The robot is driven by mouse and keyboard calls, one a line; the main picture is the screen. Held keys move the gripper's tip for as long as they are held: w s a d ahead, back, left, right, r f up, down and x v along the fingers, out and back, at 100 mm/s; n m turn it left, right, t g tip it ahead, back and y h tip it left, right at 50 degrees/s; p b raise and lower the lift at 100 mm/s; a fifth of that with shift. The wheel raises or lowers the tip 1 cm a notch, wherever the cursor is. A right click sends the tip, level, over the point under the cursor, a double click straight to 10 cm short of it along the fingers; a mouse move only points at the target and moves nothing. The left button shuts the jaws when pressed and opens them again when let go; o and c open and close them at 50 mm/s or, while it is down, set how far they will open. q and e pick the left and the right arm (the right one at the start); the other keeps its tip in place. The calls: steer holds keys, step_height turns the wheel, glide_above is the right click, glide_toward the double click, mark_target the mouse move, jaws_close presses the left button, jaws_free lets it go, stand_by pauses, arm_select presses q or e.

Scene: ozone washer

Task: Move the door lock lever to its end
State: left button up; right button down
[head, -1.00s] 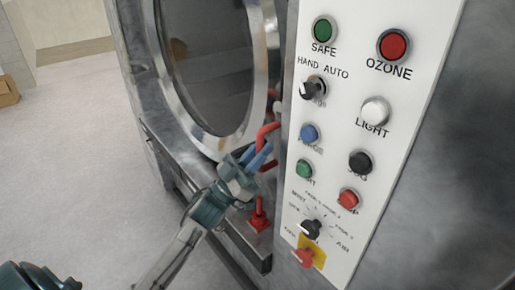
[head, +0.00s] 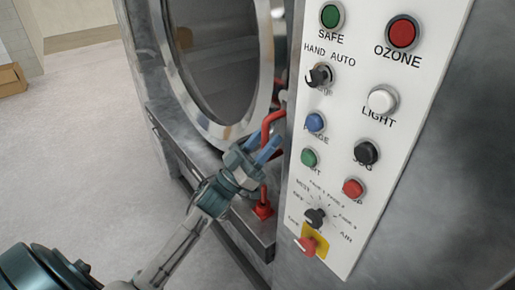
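The red door lock lever (head: 270,125) is a bent bar at the right side of the round door, beside the control panel. A red fitting (head: 263,209) stands below it on the grey ledge. My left gripper (head: 262,144) is at the lever's lower part, its two blue fingers spread with a gap between them. The fingers hide some of the lever, and I cannot tell whether they touch it. My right gripper is out of view.
The white control panel (head: 345,130) with buttons and knobs stands close to the right of the gripper. The washer's round door (head: 263,75) is above and behind. Open floor (head: 80,150) lies to the left.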

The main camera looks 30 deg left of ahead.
arm_select(q)
steer(key=b+v, duration=0.4)
steer(key=v, duration=0.6)
steer(key=shift+f, duration=0.2)
steer(key=shift+s, duration=0.1)
